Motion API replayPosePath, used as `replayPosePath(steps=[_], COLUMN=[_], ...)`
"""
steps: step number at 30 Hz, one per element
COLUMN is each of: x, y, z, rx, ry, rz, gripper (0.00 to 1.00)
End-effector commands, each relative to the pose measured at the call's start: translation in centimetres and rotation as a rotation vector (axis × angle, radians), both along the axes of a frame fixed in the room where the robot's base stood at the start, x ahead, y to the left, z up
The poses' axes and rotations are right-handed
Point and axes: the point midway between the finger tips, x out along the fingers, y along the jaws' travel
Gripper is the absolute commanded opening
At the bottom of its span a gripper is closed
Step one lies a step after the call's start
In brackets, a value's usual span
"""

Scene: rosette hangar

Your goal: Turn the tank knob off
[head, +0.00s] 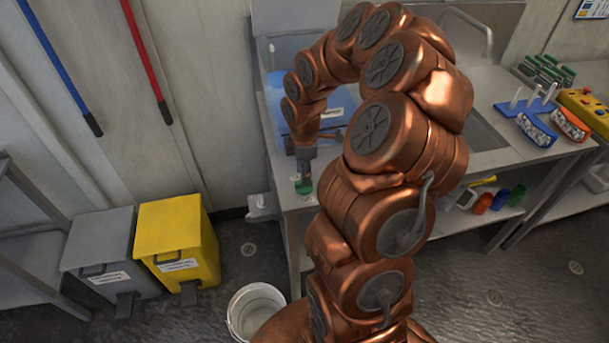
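My copper-coloured arm curves over the steel counter, and my gripper (303,176) points down at the counter's left front corner. Just below its fingertips is a small green piece (303,187), which may be the tank knob; its shape and setting are too small to tell. I cannot tell whether the gripper touches it or whether the fingers are open or shut. A blue tank-like container (338,98) with a white label stands behind the gripper, largely hidden by my arm.
The steel counter (490,160) holds a blue rack (530,106), an orange-red rack (570,125) and a yellow button box (590,108). Yellow (178,238) and grey (110,255) bins stand at left. A white bucket (241,318) sits on the floor. Floor right of the bins is partly clear.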

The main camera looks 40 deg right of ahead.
Motion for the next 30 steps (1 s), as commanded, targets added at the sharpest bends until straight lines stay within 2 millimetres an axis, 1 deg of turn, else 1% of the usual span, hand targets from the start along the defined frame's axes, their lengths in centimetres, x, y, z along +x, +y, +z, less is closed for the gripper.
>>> replayPosePath(steps=[3,9,14,21,22,23,30], x=[-0.2,0.0,-0.1,0.0,0.0,0.0,0.0], y=[0.0,0.0,0.0,0.0,0.0,0.0,0.0], z=[-1.2,-2.4,-2.9,-3.0,-3.0,-3.0,-3.0], rx=[0.001,0.0,0.001,0.0,0.0,0.0,0.0], ry=[0.007,0.001,0.002,0.001,0.001,0.001,0.001], rz=[0.001,-0.002,-0.002,-0.001,-0.001,-0.001,-0.001], gripper=[0.4,0.4,0.4,0.4,0.39,0.35,0.1])
